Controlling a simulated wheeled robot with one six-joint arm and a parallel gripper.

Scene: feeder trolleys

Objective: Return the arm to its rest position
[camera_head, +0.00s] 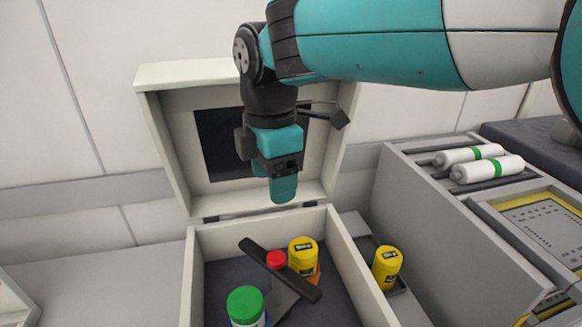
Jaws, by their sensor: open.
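My arm (380,45) reaches in from the upper right, teal and white with dark joints. My gripper (283,190) hangs downward above an open box (341,260), in front of its raised lid (165,130). The gripper shows nothing held. Its fingers appear edge-on, so the gap between them is mostly hidden.
The box holds a green-capped container (246,302), a red-capped one (276,259), a yellow one (302,255) and a dark bar (280,270) lying across. Another yellow container (386,265) stands outside, right. A grey trolley (440,240) bears two white rolls (488,168).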

